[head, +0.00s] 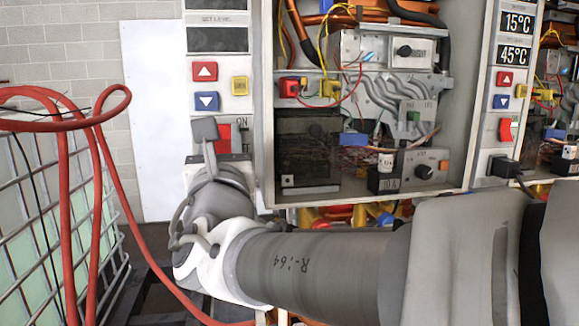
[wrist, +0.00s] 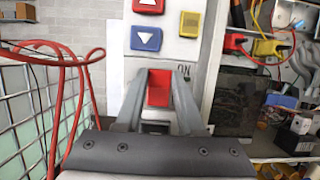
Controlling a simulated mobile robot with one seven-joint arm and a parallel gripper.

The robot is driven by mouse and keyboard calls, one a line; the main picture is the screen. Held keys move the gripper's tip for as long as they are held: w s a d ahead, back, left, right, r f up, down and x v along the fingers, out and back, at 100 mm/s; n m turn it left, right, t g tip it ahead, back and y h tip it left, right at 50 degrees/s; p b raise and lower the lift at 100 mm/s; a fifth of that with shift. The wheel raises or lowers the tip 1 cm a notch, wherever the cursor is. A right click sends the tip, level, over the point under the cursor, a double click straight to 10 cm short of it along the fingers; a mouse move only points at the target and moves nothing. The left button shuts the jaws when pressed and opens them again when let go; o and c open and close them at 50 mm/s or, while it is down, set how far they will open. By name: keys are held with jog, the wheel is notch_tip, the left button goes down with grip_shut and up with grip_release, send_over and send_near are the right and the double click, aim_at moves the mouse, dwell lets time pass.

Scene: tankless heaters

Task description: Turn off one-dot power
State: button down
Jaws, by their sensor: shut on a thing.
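The left heater's control panel (head: 219,95) has a red rocker power switch (head: 223,138) marked ON, low on its face. Its two displays (head: 218,38) are dark. My gripper (head: 205,135) is at this switch; in the head view a finger covers part of it. In the wrist view my gripper's fingers (wrist: 165,78) stand on both sides of the red switch (wrist: 159,90) and are shut on it. A second panel on the right has a red power switch (head: 506,129) and lit displays (head: 515,38) reading 15°C and 45°C. I see no dot marks on either panel.
Red up and blue down buttons (head: 206,101) and a yellow button (head: 240,86) sit above the switch. An open heater cabinet (head: 455,180) with wires is to the right. A red hose (head: 66,200) hangs over a wire cage (head: 30,245) at left.

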jog(key=shift+f+t+b, duration=0.6)
jog(key=shift+t+b, duration=0.3)
jog(key=shift+b, duration=2.05)
jog(key=shift+s+r+t+y+b, duration=0.1)
jog(key=shift+r+t+y+b, duration=0.3)
jog(key=shift+b, duration=0.7)
jog(key=shift+f, duration=0.2)
jog(key=c, duration=0.5)
grip_release()
jog(key=v, duration=1.7)
jog(key=shift+s+d+f+b, duration=0.1)
jog(key=shift+s+b, duration=0.15)
jog(key=shift+b, duration=0.05)
